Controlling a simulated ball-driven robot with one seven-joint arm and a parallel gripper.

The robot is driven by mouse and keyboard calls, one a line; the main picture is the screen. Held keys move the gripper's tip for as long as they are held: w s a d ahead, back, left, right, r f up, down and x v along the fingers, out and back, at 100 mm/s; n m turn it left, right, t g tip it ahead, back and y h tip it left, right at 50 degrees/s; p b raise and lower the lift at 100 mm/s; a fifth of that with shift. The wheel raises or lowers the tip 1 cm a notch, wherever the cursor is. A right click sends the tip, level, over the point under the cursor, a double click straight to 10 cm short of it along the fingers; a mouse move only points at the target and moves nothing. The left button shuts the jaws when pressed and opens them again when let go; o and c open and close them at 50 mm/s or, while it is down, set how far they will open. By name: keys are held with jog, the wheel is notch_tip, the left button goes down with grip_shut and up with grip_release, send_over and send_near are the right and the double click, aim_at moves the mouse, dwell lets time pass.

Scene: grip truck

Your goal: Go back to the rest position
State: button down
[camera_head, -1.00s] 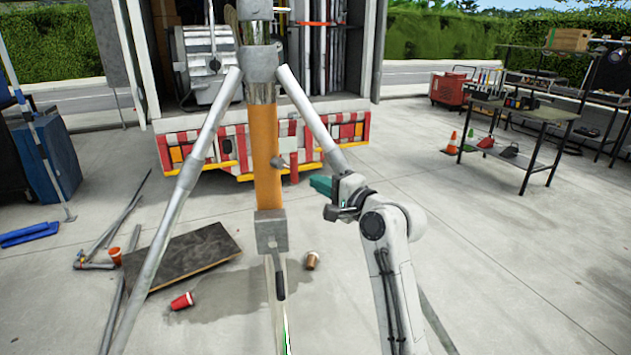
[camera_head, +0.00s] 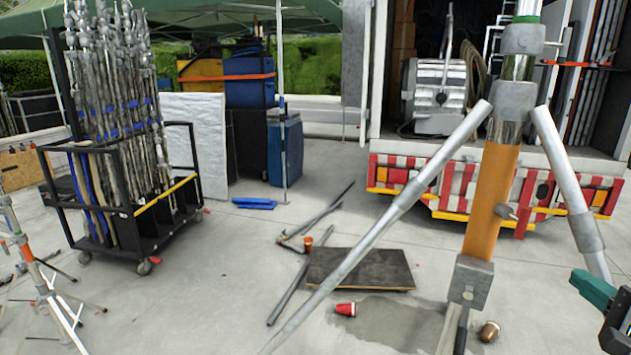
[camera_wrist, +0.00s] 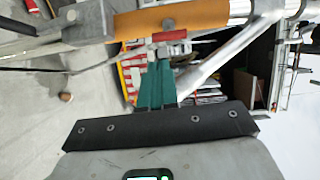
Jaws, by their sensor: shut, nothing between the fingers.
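My gripper (camera_head: 580,280) is at the right edge of the head view, only partly in frame, with green fingers. In the wrist view its green fingers (camera_wrist: 155,85) lie together with nothing between them. A metal stand with an orange column (camera_head: 492,195) rises just left of my gripper in the head view. In the wrist view the orange column (camera_wrist: 165,22) crosses the top, just beyond the fingertips. I cannot tell whether they touch. Most of my arm is out of the head view.
A cart of metal stands (camera_head: 125,215) is at left. A truck with a striped bumper (camera_head: 400,178) is behind the stand. A dark board (camera_head: 360,268), a red cup (camera_head: 346,309), a brown cup (camera_head: 489,331) and poles lie on the floor. Concrete at left centre is clear.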

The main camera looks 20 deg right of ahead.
jog(key=s+a+f+n+g+y, duration=0.15)
jog(key=a+f+n+g, duration=0.25)
jog(key=a+f, duration=0.55)
jog(key=a+f+n+g+y, duration=0.3)
jog(key=a+f+n, duration=0.25)
jog(key=f, duration=0.65)
jog(key=s+a+f+n+g, duration=0.4)
jog(key=s+a+f+n, duration=0.1)
jog(key=s, duration=0.3)
jog(key=s+a+f+n+g, duration=0.5)
jog(key=s+a+f, duration=0.1)
jog(key=s, duration=0.3)
jog(key=shift+s+f+h, duration=0.3)
jog(key=shift+f+h, duration=0.05)
jog(key=shift+f, duration=0.5)
jog(key=shift+d, duration=0.1)
